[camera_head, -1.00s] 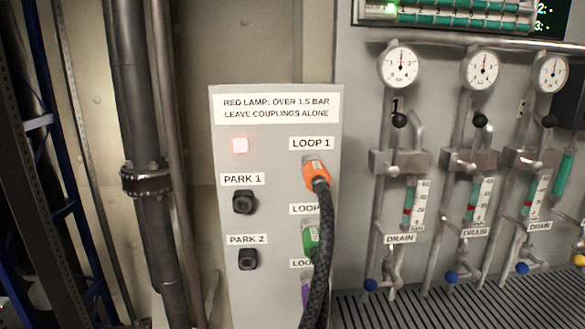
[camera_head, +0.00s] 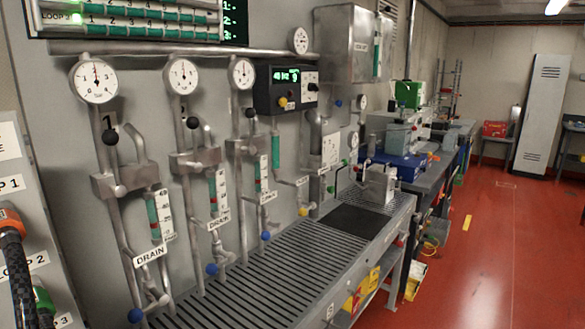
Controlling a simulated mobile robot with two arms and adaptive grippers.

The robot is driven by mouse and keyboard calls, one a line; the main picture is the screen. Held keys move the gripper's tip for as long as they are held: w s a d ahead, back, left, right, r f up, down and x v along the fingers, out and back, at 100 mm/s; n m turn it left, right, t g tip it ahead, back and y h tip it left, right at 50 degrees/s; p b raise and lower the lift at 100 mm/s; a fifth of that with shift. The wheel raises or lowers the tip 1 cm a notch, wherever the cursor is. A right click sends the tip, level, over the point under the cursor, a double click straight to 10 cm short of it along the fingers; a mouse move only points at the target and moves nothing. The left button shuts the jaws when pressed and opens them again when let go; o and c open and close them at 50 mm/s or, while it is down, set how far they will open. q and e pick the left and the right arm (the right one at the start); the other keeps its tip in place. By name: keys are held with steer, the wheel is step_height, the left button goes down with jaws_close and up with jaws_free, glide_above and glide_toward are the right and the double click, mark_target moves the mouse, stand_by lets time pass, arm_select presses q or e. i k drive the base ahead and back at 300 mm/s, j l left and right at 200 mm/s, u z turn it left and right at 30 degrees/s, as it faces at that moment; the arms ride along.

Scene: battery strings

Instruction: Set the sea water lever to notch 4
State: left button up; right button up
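No label reading "sea water" is legible, so I cannot tell which part is the sea water lever. Three pipe columns on the grey wall panel each carry a black ball knob: the first (camera_head: 109,137), the second (camera_head: 192,123) and the third (camera_head: 251,113). A black control box (camera_head: 285,89) with a green display and a yellow knob (camera_head: 282,102) hangs right of them. Beyond it are a pipe with a white scale plate (camera_head: 330,149) and a small gauge (camera_head: 353,140), too small to read. Neither of my grippers is in view.
Round gauges (camera_head: 94,80) top the columns, with blue drain knobs (camera_head: 136,315) below. A slatted grating bench (camera_head: 290,255) runs along the wall. An orange coupling on a black hose (camera_head: 12,222) is at the left edge. The red floor (camera_head: 480,250) is open at right.

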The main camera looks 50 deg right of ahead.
mark_target(344, 162)
steer(key=z, duration=1.85)
steer(key=i+l+u, duration=0.15)
steer(key=i+l, duration=0.8)
steer(key=i+l+u, duration=0.1)
steer(key=i+l, duration=0.85)
steer(key=l, duration=0.15)
